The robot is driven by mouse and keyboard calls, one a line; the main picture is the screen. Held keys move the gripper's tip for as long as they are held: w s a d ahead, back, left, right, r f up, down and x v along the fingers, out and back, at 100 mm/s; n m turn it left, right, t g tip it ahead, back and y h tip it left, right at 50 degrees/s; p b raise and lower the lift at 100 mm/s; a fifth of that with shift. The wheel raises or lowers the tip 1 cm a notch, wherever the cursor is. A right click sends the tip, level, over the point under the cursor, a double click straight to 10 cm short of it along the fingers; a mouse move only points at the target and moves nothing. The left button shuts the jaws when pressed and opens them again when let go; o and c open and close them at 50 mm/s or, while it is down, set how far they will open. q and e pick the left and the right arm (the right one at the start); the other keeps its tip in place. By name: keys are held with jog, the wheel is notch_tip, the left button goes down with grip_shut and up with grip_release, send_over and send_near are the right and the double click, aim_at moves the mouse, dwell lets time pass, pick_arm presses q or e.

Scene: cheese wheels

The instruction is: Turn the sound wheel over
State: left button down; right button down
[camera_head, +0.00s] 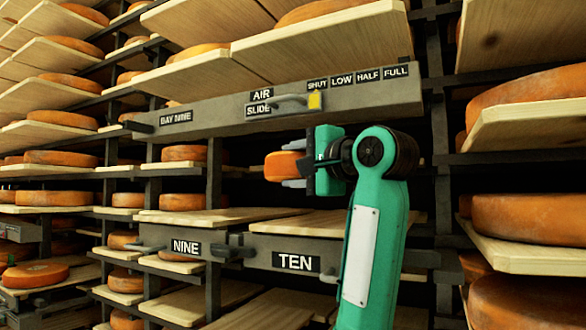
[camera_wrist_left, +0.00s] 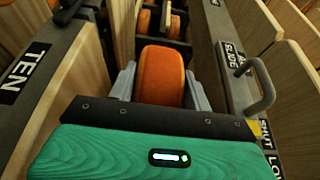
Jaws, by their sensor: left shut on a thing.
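An orange cheese wheel (camera_head: 284,166) is held in the opening between the upper beam and the boards below. My left gripper (camera_head: 293,165) is shut on it, with one grey finger above and one below. In the left wrist view the wheel (camera_wrist_left: 161,75) sits between the two fingers (camera_wrist_left: 160,90), its curved rim towards the camera. The wheel is clear above the bare board (camera_head: 315,223) behind the TEN label. The wheel's far side is hidden. My right gripper is not in view.
The beam above carries BAY NINE and AIR SLIDE labels, a handle (camera_head: 289,99) and a yellow marker (camera_head: 315,101) by SHUT. The lower beam (camera_head: 240,245) reads NINE and TEN. Racks with other wheels (camera_head: 530,218) stand left and right; a dark upright (camera_head: 214,170) stands left of the held wheel.

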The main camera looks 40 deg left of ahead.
pick_arm(q)
jog(key=s+d, duration=0.2)
jog(key=d, duration=1.3)
jog(key=shift+s+p, duration=0.25)
jog(key=shift+p, duration=0.15)
dwell(0.5)
jog(key=shift+r, duration=0.1)
dwell(0.6)
